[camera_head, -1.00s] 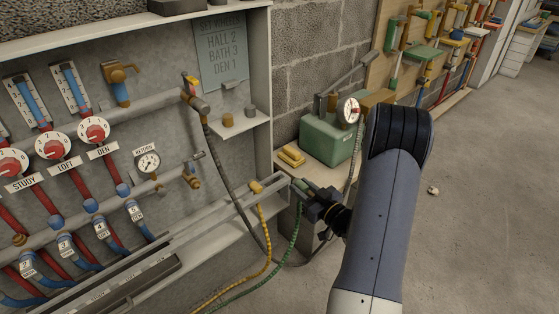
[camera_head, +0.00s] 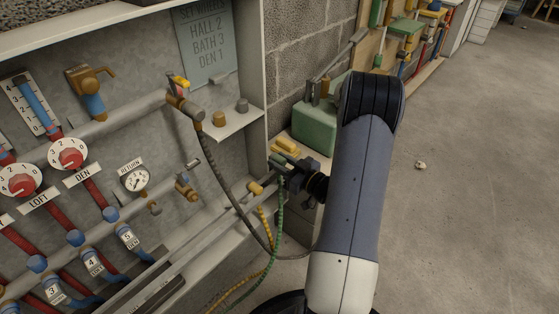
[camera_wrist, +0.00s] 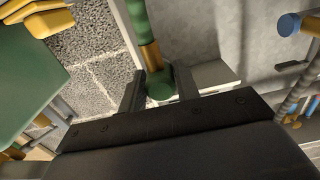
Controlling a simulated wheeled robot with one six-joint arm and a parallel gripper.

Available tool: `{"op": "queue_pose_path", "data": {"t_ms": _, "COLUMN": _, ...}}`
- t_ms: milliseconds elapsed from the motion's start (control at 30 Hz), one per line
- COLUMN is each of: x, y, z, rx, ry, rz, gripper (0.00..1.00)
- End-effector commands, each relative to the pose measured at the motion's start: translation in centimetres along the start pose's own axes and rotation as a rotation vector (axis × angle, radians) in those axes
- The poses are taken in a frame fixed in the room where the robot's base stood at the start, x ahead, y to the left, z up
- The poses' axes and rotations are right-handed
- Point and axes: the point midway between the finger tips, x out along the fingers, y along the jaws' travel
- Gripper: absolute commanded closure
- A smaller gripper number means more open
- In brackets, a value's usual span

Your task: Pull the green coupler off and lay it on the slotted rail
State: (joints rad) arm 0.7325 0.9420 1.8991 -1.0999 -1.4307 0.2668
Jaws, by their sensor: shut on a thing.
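My gripper (camera_head: 287,167) is shut on the green coupler (camera_head: 277,158), above the right end of the slotted rail (camera_head: 222,222). In the wrist view the green coupler (camera_wrist: 160,88), with a brass band, lies between the two fingers (camera_wrist: 161,88). A green hose (camera_head: 281,205) hangs below the gripper in the head view. A yellow coupler (camera_head: 256,188) with a yellow hose sits on the rail, just left of the green one. I cannot tell whether the green coupler touches the rail.
A grey hose (camera_head: 222,185) loops down from a brass valve (camera_head: 185,107) near the rail. A small shelf (camera_head: 235,122) is above. A green box (camera_head: 315,130) and yellow blocks (camera_head: 284,146) stand behind my gripper. The floor (camera_head: 460,220) at right is mostly clear.

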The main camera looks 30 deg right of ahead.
Motion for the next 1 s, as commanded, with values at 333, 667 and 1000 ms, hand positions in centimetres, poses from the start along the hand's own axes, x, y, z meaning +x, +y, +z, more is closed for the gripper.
{"op": "queue_pose_path", "data": {"t_ms": 333, "x": 2.3, "y": -0.1, "z": 1.2, "rx": 0.0, "ry": 0.001, "rz": -0.002, "gripper": 1.0}}
{"op": "queue_pose_path", "data": {"t_ms": 667, "x": 2.5, "y": 0.0, "z": 4.0, "rx": 0.0, "ry": 0.0, "rz": 0.0, "gripper": 1.0}}
{"op": "queue_pose_path", "data": {"t_ms": 1000, "x": 2.5, "y": 0.0, "z": 6.4, "rx": 0.0, "ry": 0.001, "rz": 0.0, "gripper": 1.0}}
